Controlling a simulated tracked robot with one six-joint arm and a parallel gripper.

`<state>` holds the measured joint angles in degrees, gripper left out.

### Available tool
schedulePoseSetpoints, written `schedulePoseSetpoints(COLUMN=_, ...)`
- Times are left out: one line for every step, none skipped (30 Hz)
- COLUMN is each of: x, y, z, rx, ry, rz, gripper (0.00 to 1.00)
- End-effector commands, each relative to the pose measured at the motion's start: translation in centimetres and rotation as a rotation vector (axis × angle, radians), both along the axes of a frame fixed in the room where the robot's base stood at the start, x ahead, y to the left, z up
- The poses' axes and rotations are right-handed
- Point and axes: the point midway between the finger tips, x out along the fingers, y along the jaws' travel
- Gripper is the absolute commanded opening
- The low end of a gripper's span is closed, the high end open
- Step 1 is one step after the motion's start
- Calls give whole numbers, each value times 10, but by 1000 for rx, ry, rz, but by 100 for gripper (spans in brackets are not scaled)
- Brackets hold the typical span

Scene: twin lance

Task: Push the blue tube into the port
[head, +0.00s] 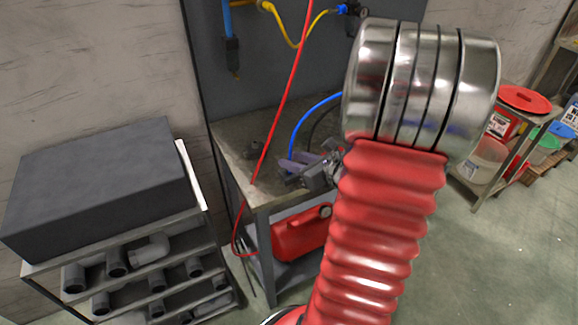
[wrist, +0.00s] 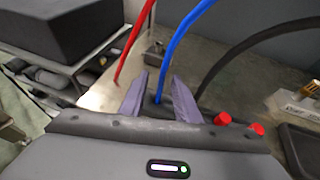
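The blue tube (head: 304,120) curves down to my gripper (head: 293,167) above the workbench in the head view. In the wrist view the blue tube (wrist: 180,48) comes down from the top, and its low end shows between the two purple fingers of my gripper (wrist: 160,78). The fingers stand apart, with gaps visible on both sides of the tube. The tube's tip is hidden behind the gripper body. I cannot make out the port for certain; a block with brass fittings and a label (wrist: 303,101) sits at the right edge of the wrist view.
A red tube (head: 281,95) hangs left of my gripper, and a black tube (wrist: 245,47) arches to its right. Two red knobs (wrist: 223,118) show near the gripper. The workbench (head: 233,150) has a red canister (head: 300,233) below. A pipe rack (head: 185,222) stands left.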

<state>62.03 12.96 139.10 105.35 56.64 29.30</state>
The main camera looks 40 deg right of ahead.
Motion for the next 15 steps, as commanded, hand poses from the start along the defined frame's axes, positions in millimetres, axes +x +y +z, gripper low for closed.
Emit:
schedulePoseSetpoints(x=4, y=0, z=-1, rx=0, ry=0, rz=1, gripper=29)
schedulePoseSetpoints(x=5, y=0, z=-2, rx=-1, ry=0, rz=1, gripper=29)
schedulePoseSetpoints(x=6, y=0, z=-2, rx=-1, ry=0, rz=1, gripper=29)
schedulePoseSetpoints(x=6, y=0, z=-3, rx=-1, ry=0, rz=0, gripper=29)
schedulePoseSetpoints(x=7, y=0, z=-3, rx=-1, ry=0, rz=0, gripper=29)
schedulePoseSetpoints(x=7, y=0, z=-3, rx=-1, ry=0, rz=0, gripper=29)
schedulePoseSetpoints(x=6, y=0, z=-3, rx=-1, ry=0, rz=0, gripper=29)
schedulePoseSetpoints(x=6, y=0, z=-3, rx=-1, ry=0, rz=0, gripper=29)
schedulePoseSetpoints(x=6, y=0, z=-3, rx=-1, ry=0, rz=0, gripper=29)
schedulePoseSetpoints(x=6, y=0, z=-2, rx=-1, ry=0, rz=0, gripper=29)
schedulePoseSetpoints(x=6, y=0, z=-2, rx=-1, ry=0, rz=0, gripper=29)
schedulePoseSetpoints(x=6, y=0, z=-3, rx=-1, ry=0, rz=0, gripper=29)
schedulePoseSetpoints(x=7, y=0, z=-3, rx=-1, ry=0, rz=0, gripper=29)
schedulePoseSetpoints(x=8, y=0, z=-3, rx=-1, ry=1, rz=1, gripper=29)
schedulePoseSetpoints(x=10, y=0, z=-4, rx=-1, ry=1, rz=1, gripper=29)
